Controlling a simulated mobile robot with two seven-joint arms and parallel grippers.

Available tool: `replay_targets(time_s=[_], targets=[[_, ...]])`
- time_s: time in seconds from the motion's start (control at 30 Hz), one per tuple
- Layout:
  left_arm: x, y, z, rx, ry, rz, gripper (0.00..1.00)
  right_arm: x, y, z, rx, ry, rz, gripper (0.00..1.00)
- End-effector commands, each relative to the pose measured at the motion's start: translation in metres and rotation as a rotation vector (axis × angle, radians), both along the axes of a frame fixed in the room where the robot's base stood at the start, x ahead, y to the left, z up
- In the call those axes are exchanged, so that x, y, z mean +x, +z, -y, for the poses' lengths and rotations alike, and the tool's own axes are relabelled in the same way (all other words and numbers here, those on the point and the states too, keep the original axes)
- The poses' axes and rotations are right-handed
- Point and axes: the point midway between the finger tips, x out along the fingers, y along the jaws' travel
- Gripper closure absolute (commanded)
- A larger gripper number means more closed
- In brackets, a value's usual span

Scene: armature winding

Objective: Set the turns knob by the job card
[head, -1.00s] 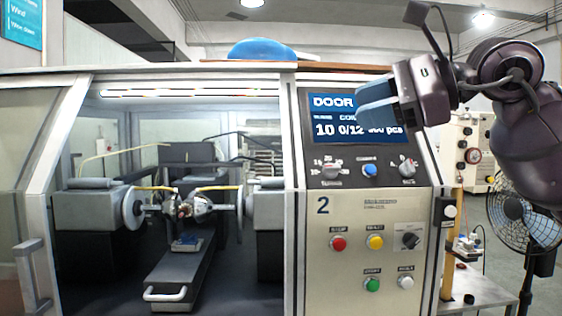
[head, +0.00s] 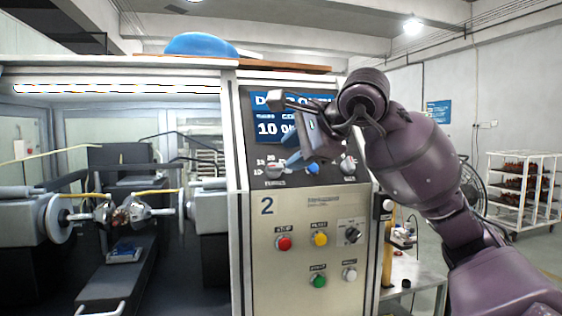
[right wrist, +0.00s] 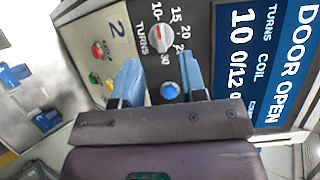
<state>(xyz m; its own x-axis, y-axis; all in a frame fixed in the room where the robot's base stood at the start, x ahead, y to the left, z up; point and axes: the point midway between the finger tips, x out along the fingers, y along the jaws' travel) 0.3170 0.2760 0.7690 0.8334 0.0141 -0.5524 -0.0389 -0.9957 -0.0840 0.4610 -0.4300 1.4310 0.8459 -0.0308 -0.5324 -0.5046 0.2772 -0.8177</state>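The turns knob (head: 274,171) is a round light knob at the left of the panel's knob row. The right wrist view shows it (right wrist: 160,37) with scale numbers from 10 to 30. The display (head: 262,128) reads a door-open message and turns 10; the right wrist view (right wrist: 265,60) also shows coil 0/12. My right gripper (head: 298,155) is in front of the panel by the knob row, partly covering the display. Its blue fingers (right wrist: 160,75) are apart and empty, with the knob beyond them. I cannot make out a job card. My left gripper is not in view.
A blue button (head: 312,169) and a second knob (head: 347,166) sit right of the turns knob. Below are red (head: 284,243), yellow (head: 320,239), green (head: 319,281) and white (head: 349,274) buttons. The winding bay with the armature (head: 120,216) lies to the left.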

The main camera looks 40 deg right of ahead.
Motion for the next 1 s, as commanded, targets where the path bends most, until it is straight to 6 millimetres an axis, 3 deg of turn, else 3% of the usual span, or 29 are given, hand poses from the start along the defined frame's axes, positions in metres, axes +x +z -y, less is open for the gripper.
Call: replay_targets(time_s=[0.3, 0.7, 1.0], targets=[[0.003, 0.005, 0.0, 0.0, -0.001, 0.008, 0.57, 0.034, -0.02, 0.001, 0.003, 0.001, 0.001, 0.62], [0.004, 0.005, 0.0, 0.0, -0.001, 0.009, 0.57, 0.039, -0.025, 0.001, 0.001, 0.0, 0.0, 0.62], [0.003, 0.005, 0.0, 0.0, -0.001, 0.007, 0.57, 0.039, -0.024, 0.001, 0.001, 0.0, 0.0, 1.0]])
